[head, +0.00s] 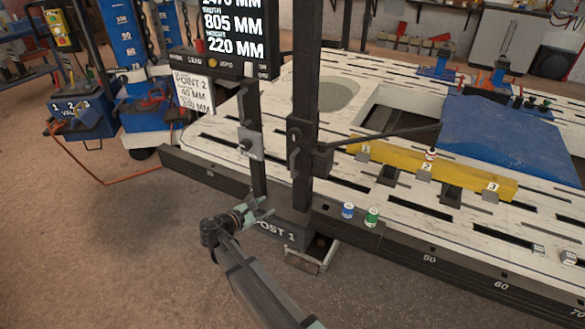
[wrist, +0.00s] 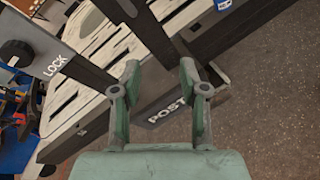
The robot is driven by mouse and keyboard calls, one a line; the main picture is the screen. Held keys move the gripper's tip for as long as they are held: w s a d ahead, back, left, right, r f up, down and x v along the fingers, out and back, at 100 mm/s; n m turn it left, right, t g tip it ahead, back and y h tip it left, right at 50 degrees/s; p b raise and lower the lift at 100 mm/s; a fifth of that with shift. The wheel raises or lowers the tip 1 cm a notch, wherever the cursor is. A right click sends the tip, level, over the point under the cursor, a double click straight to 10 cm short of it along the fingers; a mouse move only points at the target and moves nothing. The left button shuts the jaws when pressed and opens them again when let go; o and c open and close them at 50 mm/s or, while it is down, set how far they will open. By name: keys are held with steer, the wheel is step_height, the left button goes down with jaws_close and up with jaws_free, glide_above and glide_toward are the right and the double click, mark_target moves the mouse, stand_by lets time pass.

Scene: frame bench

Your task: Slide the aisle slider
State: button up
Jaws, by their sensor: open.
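No part in view is labelled as the aisle slider, so I cannot tell for certain which part it is. A dark tall post (head: 304,85) stands on a base marked POST 1 (head: 280,231) at the bench's near edge, with a dark sliding block (head: 299,132) on it. A thinner upright bar (head: 258,175) beside it carries a light plate with a knob (head: 249,143). My gripper (head: 263,207) is open and empty, low beside the thin bar and the base. In the wrist view, its spread fingers (wrist: 160,70) show in front of the POST base (wrist: 165,108); contact cannot be told.
A LOCK knob (wrist: 17,52) shows at the wrist view's left. Blue and green cans (head: 371,217) stand on the bench edge right of the post. A yellow bar (head: 460,174) and blue panel (head: 520,140) lie beyond. Open floor (head: 100,260) is at left.

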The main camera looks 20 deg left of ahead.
step_height(320, 180, up, 7)
steer(key=w+a+n+t, duration=0.2)
steer(key=n+t, duration=0.1)
steer(key=n, duration=0.3)
glide_above(293, 174)
steer(key=shift+w+a+f+h+p, duration=0.25)
steer(key=shift+w+h+p, duration=0.1)
steer(key=shift+w, duration=0.1)
jaws_close()
steer(key=shift+r, duration=0.1)
